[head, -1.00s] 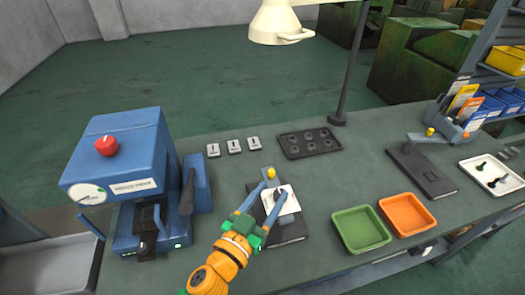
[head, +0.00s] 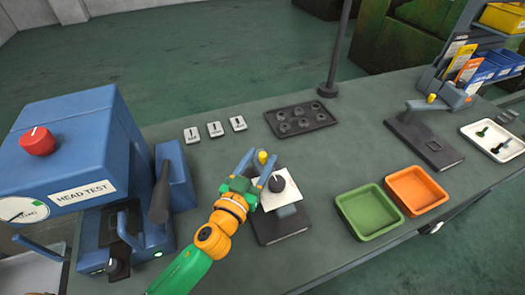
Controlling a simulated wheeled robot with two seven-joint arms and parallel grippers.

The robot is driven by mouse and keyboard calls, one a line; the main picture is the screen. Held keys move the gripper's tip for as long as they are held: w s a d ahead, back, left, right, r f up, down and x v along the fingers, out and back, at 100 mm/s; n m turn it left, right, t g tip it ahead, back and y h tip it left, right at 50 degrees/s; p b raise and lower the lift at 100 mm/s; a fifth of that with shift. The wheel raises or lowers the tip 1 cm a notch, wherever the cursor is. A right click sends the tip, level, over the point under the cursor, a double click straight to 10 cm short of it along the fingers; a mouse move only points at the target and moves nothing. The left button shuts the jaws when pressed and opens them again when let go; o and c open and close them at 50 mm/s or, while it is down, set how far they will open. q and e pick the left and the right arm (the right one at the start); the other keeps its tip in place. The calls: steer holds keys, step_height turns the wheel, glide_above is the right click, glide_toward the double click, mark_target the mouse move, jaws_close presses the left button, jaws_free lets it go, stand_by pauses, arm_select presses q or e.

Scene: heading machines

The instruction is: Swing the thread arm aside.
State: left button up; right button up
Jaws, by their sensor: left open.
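A fixture with a dark base plate (head: 282,230) stands mid-bench. It carries a pale square plate (head: 290,201) with a dark round piece (head: 278,184) on it, and a yellow knob (head: 263,157) at its far side. My left gripper (head: 262,156) is open, with its blue fingers on either side of the yellow knob. I cannot tell whether they touch it. A second fixture to the right has a grey arm (head: 424,104) with a yellow knob, over a dark base. My right gripper is out of view.
A blue head-test machine (head: 80,145) stands at the left. Several small white tags (head: 214,129) and a dark tray with round recesses (head: 300,119) lie behind. Green (head: 372,212) and orange (head: 416,190) trays stand to the right, a white parts tray (head: 492,140) farther right.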

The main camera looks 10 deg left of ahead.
arm_select(q)
steer(key=shift+w+d, duration=0.2)
steer(key=shift+w, duration=0.9)
jaws_close()
stand_by(0.6)
